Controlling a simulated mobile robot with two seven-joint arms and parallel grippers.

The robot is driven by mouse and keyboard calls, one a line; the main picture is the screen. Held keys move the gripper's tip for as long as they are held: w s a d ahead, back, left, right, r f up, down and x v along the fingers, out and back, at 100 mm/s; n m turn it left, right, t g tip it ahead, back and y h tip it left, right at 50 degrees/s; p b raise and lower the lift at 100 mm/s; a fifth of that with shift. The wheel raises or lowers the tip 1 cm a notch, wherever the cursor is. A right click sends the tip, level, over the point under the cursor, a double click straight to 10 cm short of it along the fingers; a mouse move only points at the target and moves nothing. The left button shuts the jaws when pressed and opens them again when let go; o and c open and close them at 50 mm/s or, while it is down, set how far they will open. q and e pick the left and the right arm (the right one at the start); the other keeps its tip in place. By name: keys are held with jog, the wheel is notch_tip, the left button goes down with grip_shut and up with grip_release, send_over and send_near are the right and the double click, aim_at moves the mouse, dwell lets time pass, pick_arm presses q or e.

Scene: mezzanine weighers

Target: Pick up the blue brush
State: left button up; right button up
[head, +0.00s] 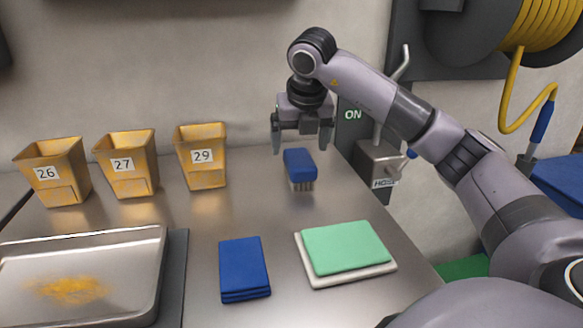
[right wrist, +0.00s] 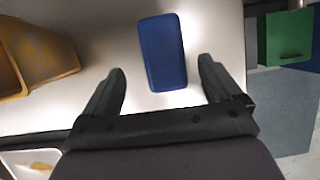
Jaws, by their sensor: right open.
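The blue brush (head: 300,162) stands on the steel table toward the back right, bristles down, with its blue back on top. My right gripper (head: 303,143) is open above and just behind the brush in the head view. In the right wrist view the brush (right wrist: 163,52) shows from above, ahead of the two spread fingertips (right wrist: 163,70) and roughly centred between them. I see no contact between the fingers and the brush. My left gripper is not in view.
Yellow bins numbered 26 (head: 47,173), 27 (head: 123,164) and 29 (head: 203,156) stand along the back. A metal tray (head: 150,275) with yellow powder, folded blue cloths (head: 244,268) and a green cloth (head: 345,247) lie in front. A hose fixture (head: 378,165) stands beyond the right edge.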

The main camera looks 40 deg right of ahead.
aim_at(300, 158)
jog(key=x, duration=0.4)
jog(key=shift+d+f, duration=0.35)
jog(key=shift+w+d+f, duration=0.1)
jog(key=shift+w+f, duration=0.05)
jog(key=shift+f, duration=0.35)
jog(key=shift+f, duration=0.2)
jog(key=c, duration=1.1)
